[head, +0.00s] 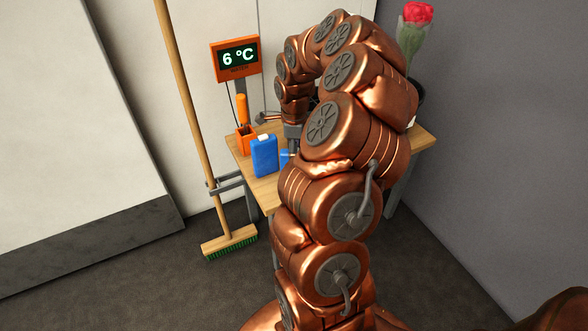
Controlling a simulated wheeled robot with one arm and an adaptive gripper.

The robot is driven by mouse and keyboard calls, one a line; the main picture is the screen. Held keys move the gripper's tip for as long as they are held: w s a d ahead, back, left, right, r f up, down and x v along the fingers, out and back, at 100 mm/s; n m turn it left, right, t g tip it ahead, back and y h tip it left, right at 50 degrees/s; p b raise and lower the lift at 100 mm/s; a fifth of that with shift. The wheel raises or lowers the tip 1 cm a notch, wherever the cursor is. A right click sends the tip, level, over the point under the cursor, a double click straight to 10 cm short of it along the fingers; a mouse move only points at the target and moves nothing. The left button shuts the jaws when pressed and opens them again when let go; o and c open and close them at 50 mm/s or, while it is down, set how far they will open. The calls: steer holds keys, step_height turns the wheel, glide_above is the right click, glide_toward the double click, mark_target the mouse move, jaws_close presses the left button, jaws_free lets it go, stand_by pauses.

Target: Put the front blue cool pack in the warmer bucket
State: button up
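A blue cool pack (265,157) with a white top stands upright near the left front edge of the wooden table. A second blue piece (284,158) shows just right of it, mostly hidden by my arm; I cannot tell if it is another pack. My gripper (293,143) points down above the table, right of the blue pack; its fingers are mostly hidden behind my arm, so its opening and any hold are unclear. A dark bucket (417,98) with a wrapped red flower (415,18) shows partly behind my arm at the right. An orange display (237,58) reads 6 °C.
The wooden table (266,190) stands by the wall. An orange holder (245,139) with an orange-handled tool is behind the blue pack. A broom (228,240) leans at the table's left side. My arm hides the table's middle.

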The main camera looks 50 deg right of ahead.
steer(key=shift+f, duration=1.05)
jaws_close()
